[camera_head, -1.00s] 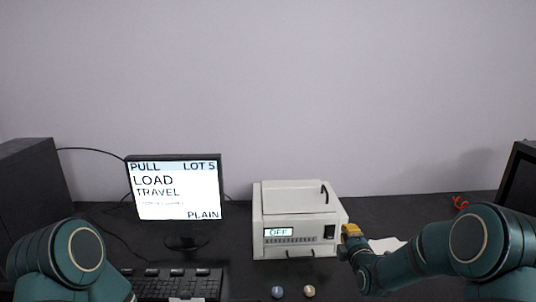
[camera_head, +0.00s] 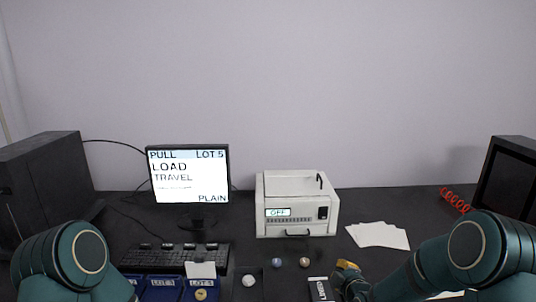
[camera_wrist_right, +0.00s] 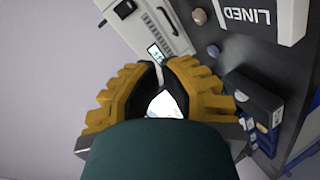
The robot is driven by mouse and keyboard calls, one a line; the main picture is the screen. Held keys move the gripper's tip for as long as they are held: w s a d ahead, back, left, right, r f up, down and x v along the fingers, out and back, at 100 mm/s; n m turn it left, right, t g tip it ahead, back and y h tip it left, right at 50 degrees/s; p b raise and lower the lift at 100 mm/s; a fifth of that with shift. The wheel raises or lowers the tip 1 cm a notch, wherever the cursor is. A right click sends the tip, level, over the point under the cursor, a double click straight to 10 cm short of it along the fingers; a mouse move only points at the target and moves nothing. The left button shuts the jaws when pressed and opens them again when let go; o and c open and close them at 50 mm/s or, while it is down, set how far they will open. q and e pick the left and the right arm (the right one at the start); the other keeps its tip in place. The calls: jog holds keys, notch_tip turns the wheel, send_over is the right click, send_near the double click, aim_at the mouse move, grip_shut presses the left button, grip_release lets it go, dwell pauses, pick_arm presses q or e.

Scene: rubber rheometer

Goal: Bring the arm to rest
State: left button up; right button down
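Background shows through the gap, and I see nothing held. My right arm (camera_head: 455,262) comes in from the right, bent low. Of my left arm (camera_head: 70,262) only a thick link shows at lower left; its gripper is out of view.
A white instrument (camera_head: 296,204) reading OFF stands mid-desk. A monitor (camera_head: 188,175), keyboard (camera_head: 175,257) and blue bins (camera_head: 160,288) are left. Small balls (camera_head: 277,264) lie near the front. White sheets (camera_head: 378,235) lie right, before a red coiled cord (camera_head: 455,200).

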jog(key=f, duration=0.2)
jog(key=s+a+f+m+g, duration=0.1)
jog(key=f, duration=0.1)
jog(key=s+a+f+m+g+b, duration=0.1)
jog(key=f, duration=0.1)
jog(key=shift+s+f, duration=0.15)
jog(key=shift+f, duration=0.15)
pick_arm(q)
notch_tip(320, 180, down, 8)
jog(key=b, duration=0.6)
pick_arm(e)
jog(key=s+a+f+m+g+y, duration=0.1)
jog(key=s+a+f+m+g, duration=0.2)
jog(key=s+f, duration=0.3)
jog(key=s+a+f+m+g, duration=0.3)
jog(key=s+f+m, duration=0.3)
jog(key=s, duration=0.7)
jog(key=s+a+f+m+g+y, duration=0.1)
jog(key=s+a+f+m+g, duration=0.2)
jog(key=s+f, duration=0.3)
jog(key=s+m+g, duration=0.1)
jog(key=s, duration=0.2)
jog(key=shift+s+a+f+m+y, duration=0.15)
jog(key=shift+s+a+m+y, duration=0.1)
jog(key=shift+m+y, duration=0.05)
pick_arm(q)
jog(key=shift+s, duration=0.1)
